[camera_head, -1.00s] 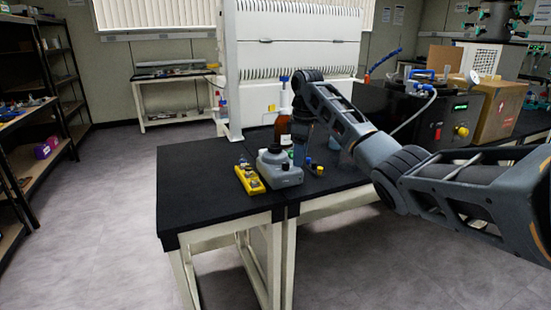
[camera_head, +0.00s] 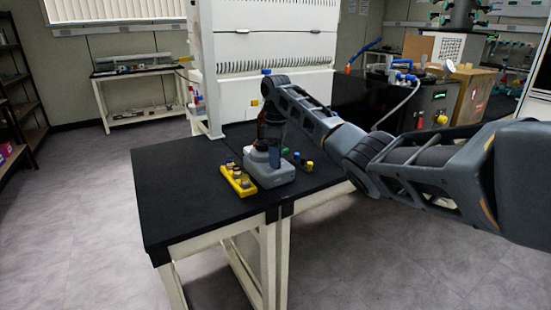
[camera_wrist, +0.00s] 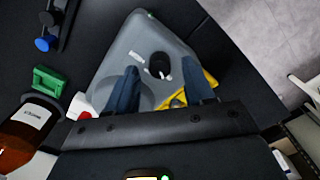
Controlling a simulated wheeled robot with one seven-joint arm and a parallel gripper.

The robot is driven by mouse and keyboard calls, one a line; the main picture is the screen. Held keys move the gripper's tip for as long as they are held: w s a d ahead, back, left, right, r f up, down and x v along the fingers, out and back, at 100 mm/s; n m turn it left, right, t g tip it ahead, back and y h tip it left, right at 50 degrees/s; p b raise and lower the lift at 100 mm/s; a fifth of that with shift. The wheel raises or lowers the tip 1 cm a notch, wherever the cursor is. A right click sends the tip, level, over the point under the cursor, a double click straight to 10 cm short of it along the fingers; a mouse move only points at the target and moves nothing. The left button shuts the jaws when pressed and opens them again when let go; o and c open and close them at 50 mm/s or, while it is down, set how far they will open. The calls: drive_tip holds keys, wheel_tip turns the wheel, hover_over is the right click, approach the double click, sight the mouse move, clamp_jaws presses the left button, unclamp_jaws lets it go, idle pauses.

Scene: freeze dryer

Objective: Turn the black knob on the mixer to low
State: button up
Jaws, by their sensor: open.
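The grey mixer (camera_head: 268,173) stands on the black table near its front edge. In the wrist view the mixer (camera_wrist: 140,38) lies below my gripper, with its black knob (camera_wrist: 159,65) showing just beyond and between the fingertips. A small white mark shows on the knob. My gripper (camera_wrist: 162,85) is open and empty, its two blue-grey fingers apart. I cannot tell its exact height over the mixer. In the head view my gripper (camera_head: 275,152) points down at the mixer and the knob is hidden.
A yellow rack (camera_head: 238,181) with vials stands left of the mixer. A dark rack with coloured caps (camera_head: 302,162) is on its right. A brown bottle (camera_wrist: 32,125) and a green piece (camera_wrist: 49,80) are close by in the wrist view. The table's left part is clear.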

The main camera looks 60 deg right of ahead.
drive_tip(key=shift+f, duration=0.5)
clamp_jaws()
